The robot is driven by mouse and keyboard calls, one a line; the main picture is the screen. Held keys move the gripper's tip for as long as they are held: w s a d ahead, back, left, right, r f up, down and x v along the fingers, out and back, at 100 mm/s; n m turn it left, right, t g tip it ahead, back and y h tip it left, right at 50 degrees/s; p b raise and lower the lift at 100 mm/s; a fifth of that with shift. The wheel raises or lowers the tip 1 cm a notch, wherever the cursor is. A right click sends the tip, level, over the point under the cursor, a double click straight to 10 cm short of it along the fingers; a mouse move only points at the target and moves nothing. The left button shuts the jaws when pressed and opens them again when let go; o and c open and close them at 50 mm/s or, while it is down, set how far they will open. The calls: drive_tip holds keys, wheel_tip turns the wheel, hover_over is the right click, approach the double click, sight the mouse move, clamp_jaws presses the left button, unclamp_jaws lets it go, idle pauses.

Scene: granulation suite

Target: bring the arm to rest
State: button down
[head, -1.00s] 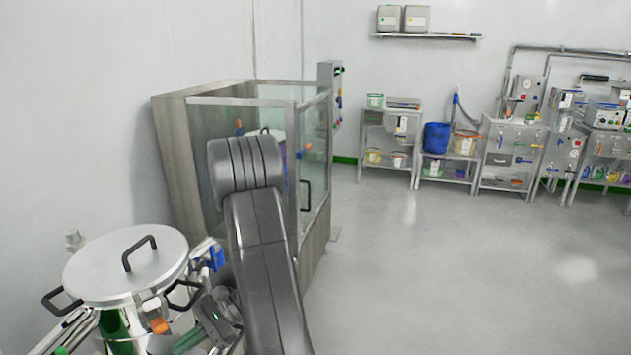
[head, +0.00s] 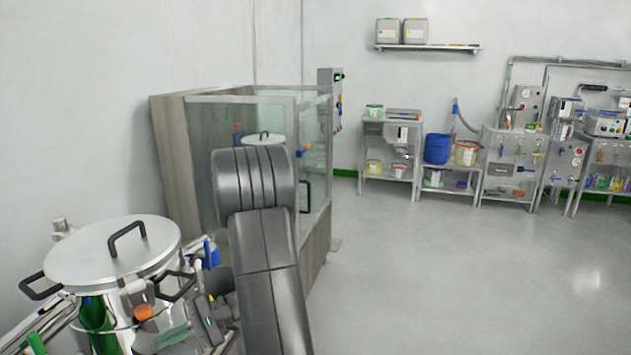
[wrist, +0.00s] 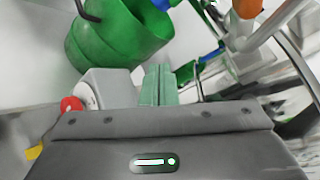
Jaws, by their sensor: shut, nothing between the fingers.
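My arm (head: 262,240) rises from the bottom middle of the head view, bent at a thick dark joint in front of the glass-walled booth. My gripper (wrist: 157,84) shows in the wrist view with its two green finger pads together and nothing between them. In the head view my gripper (head: 172,336) is low on the left, beside the lidded steel vessel (head: 85,262). A green bucket (wrist: 110,40) lies beyond the fingers in the wrist view. I cannot tell whether the gripper touches anything.
A glass-walled booth (head: 215,110) stands behind my arm. A blue bin (head: 437,148) and several shelves and benches with equipment line the back wall. Cluttered pipes and fittings surround the vessel at lower left. The grey floor (head: 450,270) on the right is clear.

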drive_tip(key=n+b, duration=0.1)
drive_tip(key=b, duration=0.1)
drive_tip(key=w+a+f+n+y+b, duration=0.1)
drive_tip(key=b, duration=0.1)
drive_tip(key=shift+w+a+f, duration=0.15)
drive_tip(key=shift+w, duration=0.1)
drive_tip(key=shift+w+a+n+y+b, duration=0.3)
drive_tip(key=shift+w+a+n+b, duration=0.1)
drive_tip(key=shift+n+b, duration=0.4)
